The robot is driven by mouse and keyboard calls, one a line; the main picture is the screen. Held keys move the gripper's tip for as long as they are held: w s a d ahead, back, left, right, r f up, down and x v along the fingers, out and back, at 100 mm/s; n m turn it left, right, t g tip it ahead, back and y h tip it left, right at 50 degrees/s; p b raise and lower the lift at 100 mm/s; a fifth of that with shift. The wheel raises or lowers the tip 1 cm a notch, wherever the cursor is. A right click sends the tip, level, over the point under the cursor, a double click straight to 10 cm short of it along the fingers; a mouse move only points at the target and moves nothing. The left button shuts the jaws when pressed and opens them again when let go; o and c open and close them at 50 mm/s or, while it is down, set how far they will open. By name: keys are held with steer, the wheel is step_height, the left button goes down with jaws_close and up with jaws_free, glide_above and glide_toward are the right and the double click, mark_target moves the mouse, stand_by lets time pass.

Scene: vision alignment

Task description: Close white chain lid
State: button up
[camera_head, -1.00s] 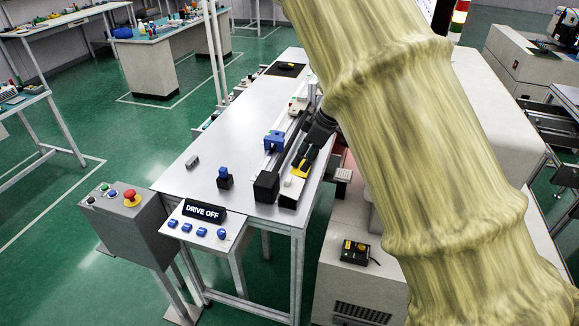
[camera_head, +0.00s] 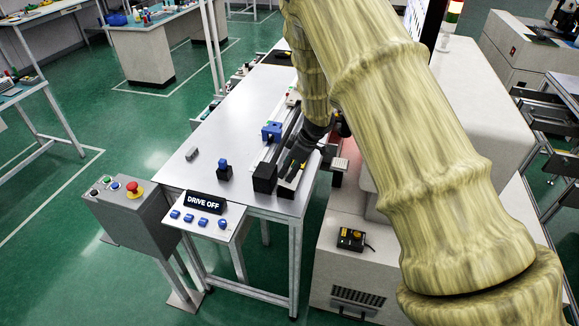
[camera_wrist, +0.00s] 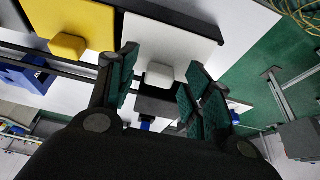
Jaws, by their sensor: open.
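The white chain lid (camera_wrist: 165,42) is a flat plate with a white block knob (camera_wrist: 160,76) at its edge, at the top middle of the wrist view. In the head view the lid (camera_head: 288,186) is small and partly hidden by my gripper. My gripper (camera_wrist: 163,66) is open, its dark green-padded fingers to either side of the white knob, with nothing held. Contact with the knob cannot be told. In the head view my gripper (camera_head: 290,166) is over the near end of the rail unit. How far the lid is open is unclear.
A yellow lid (camera_wrist: 85,18) with its own knob lies left of the white one. A black block (camera_head: 264,178) and a blue part (camera_head: 271,132) stand beside the rail. A DRIVE OFF panel (camera_head: 206,202) is at the table's front. The table's left side (camera_head: 225,125) is mostly clear.

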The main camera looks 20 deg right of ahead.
steer(key=shift+f, duration=0.15)
steer(key=shift+c, duration=0.4)
steer(key=c, duration=1)
steer(key=shift+o, duration=0.2)
